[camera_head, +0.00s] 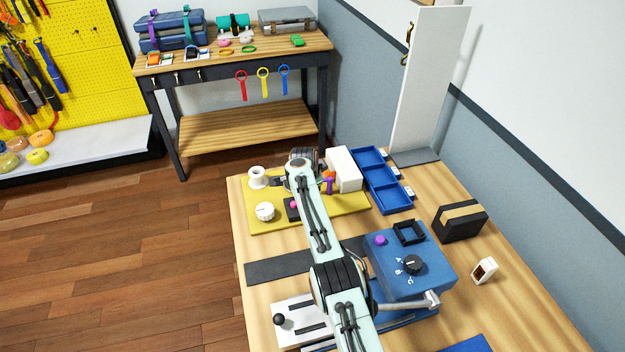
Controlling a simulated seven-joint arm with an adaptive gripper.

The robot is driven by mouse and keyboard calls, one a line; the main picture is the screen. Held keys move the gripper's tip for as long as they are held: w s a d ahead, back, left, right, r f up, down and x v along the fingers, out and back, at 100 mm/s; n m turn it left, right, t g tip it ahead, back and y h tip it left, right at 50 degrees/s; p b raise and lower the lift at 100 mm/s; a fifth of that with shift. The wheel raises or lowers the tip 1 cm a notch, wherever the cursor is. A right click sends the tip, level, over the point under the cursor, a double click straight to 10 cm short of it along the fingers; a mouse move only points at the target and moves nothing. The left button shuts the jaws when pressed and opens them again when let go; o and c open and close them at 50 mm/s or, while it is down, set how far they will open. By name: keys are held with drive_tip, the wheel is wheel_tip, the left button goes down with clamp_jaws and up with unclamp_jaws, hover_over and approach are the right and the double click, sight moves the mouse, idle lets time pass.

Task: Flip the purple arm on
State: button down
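A small purple arm (329,187) stands at the back right of the yellow panel (262,221), just right of my arm's far end. An orange piece (328,175) is right above it in the picture, by a white box (345,168). My own arm reaches over the workbench from the front and hides the middle of the yellow panel. My gripper (301,156) is at the far end of the arm, a little left of the purple arm. Its fingers are too small and hidden to tell whether they are open or touching anything.
The yellow panel also bears a white knob (265,211), a white spool-like part (258,177) and a pink button (294,203). Blue trays (381,184) lie to the right. A blue control box (410,266) with a purple button and a crank stands nearer, right beside my arm.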

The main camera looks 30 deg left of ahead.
drive_tip(key=shift+a+r, duration=0.1)
drive_tip(key=shift+a, duration=0.05)
drive_tip(key=shift+s+r, duration=0.15)
drive_tip(key=shift+r, duration=0.4)
drive_tip(key=v, duration=1.1)
drive_tip(key=shift+s+f, duration=0.15)
